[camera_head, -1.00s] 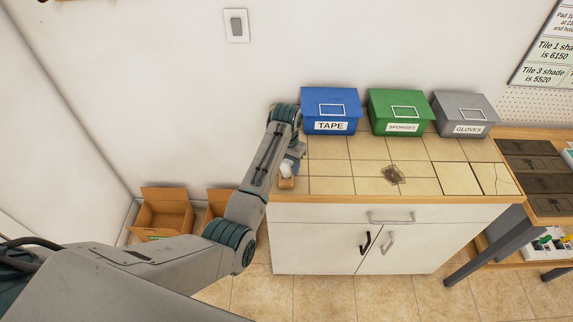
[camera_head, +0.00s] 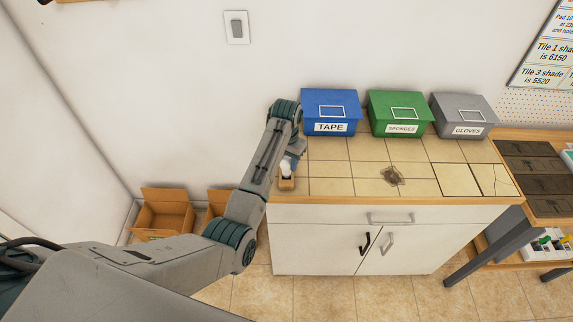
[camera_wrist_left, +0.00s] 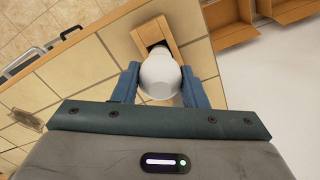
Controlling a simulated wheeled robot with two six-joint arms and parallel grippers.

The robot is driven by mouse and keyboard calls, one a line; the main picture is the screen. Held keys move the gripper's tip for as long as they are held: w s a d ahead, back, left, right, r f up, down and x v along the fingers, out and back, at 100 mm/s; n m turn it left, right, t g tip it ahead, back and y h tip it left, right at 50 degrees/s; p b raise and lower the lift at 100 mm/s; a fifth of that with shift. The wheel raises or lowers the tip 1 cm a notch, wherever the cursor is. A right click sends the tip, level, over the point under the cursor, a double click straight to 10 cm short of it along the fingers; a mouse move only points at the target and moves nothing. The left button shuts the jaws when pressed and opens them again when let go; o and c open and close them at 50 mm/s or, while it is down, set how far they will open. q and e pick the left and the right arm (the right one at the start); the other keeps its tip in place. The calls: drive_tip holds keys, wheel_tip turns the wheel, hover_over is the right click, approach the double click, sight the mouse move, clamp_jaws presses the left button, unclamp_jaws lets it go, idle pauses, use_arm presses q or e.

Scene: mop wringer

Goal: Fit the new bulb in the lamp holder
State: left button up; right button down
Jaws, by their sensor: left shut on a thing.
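A white rounded bulb (camera_wrist_left: 159,76) is held between the two blue fingers of my left gripper (camera_wrist_left: 160,88), which is shut on it. A small wooden lamp holder (camera_wrist_left: 143,42) with a dark opening lies just beyond the bulb in the left wrist view. The bulb overlaps the edge of the opening, and I cannot tell whether it touches the holder. In the head view the holder (camera_head: 286,185) sits at the left end of the tiled counter, with the bulb (camera_head: 285,169) and left gripper (camera_head: 288,165) right above it. My right gripper is out of view.
Blue tape (camera_head: 331,111), green sponges (camera_head: 400,112) and grey gloves (camera_head: 465,115) bins stand along the counter's back. The tiled counter (camera_head: 330,168) is mostly clear, with a dark broken patch (camera_head: 392,175). Open cardboard boxes (camera_head: 164,213) lie on the floor at left.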

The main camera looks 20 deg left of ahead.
use_arm(q)
drive_tip(key=shift+r, duration=1.55)
drive_tip(key=o, duration=0.4)
drive_tip(key=c, duration=0.3)
drive_tip(key=shift+c, duration=0.2)
